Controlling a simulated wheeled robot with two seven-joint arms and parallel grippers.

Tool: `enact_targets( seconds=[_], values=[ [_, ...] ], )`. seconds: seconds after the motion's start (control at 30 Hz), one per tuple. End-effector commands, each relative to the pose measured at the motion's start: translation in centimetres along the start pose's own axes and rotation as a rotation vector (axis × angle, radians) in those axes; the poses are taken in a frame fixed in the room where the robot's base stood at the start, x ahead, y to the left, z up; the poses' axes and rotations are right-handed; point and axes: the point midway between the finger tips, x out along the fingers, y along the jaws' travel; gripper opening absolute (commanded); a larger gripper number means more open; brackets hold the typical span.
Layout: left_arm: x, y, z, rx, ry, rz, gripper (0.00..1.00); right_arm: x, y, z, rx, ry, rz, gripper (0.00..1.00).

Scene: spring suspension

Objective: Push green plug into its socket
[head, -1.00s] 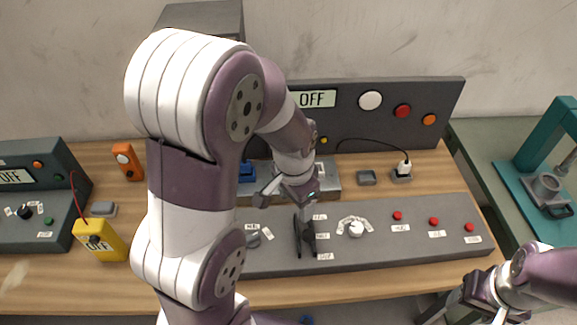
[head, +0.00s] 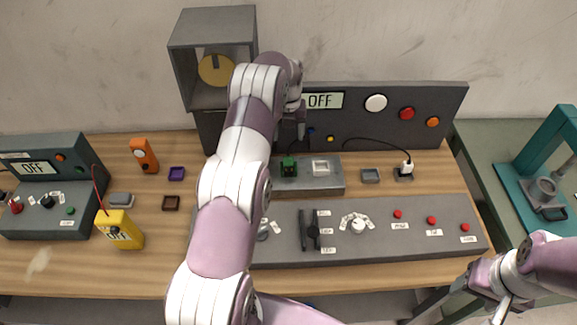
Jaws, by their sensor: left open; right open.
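A small green block (head: 288,167), which looks like the green plug, sits on the low grey box (head: 334,187) in the middle of the table. How deep it sits in a socket cannot be told. A pale square fitting (head: 321,167) is beside it on the box. My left gripper (head: 300,132) is open, above and behind the green block, in front of the back panel; it is small and partly hidden by its own arm. My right gripper (head: 492,304) is open, low at the right, away from the plug.
The sloped console (head: 400,250) with a lever (head: 312,232), knob and red buttons lies in front of the box. A black cable runs to a white plug (head: 407,167) at the right. A yellow meter (head: 119,229) stands left. My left arm covers the box's left part.

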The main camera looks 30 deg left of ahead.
Motion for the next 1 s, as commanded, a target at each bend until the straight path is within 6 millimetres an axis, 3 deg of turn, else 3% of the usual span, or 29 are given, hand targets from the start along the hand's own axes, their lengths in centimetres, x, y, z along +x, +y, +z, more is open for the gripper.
enact_targets(
  seconds=[0.03, 0.23, 0.53, 0.77, 0.8, 0.97, 1.0],
  values=[
    [2.5, 0.0, -0.1, 0.000, 0.002, 0.000, 0.66, 2.4, 0.0, 0.3, 0.000, -0.001, 0.000, 0.61],
    [6.5, 0.0, -0.1, -0.002, 0.001, 0.000, 0.66, 6.5, 0.0, 0.8, 0.000, -0.001, 0.000, 0.61],
    [10.4, 0.0, -0.1, -0.003, 0.001, 0.000, 0.66, 4.7, 0.0, 0.6, 0.000, 0.000, 0.000, 0.61],
    [11.1, -0.1, -0.1, -0.003, 0.000, 0.000, 0.66, 4.8, 0.0, 0.6, 0.000, 0.000, 0.000, 0.61],
    [11.1, -0.1, -0.1, -0.003, 0.000, 0.000, 0.63, 4.8, 0.0, 0.6, 0.000, 0.000, 0.000, 0.61],
    [11.1, -0.1, -0.1, -0.003, 0.000, 0.000, 0.11, 4.8, 0.0, 0.6, 0.000, -0.001, 0.000, 0.61],
    [11.1, 0.0, -0.1, -0.003, 0.000, 0.000, 0.05, 4.8, 0.0, 0.6, 0.000, -0.001, 0.000, 0.61]
  ],
)
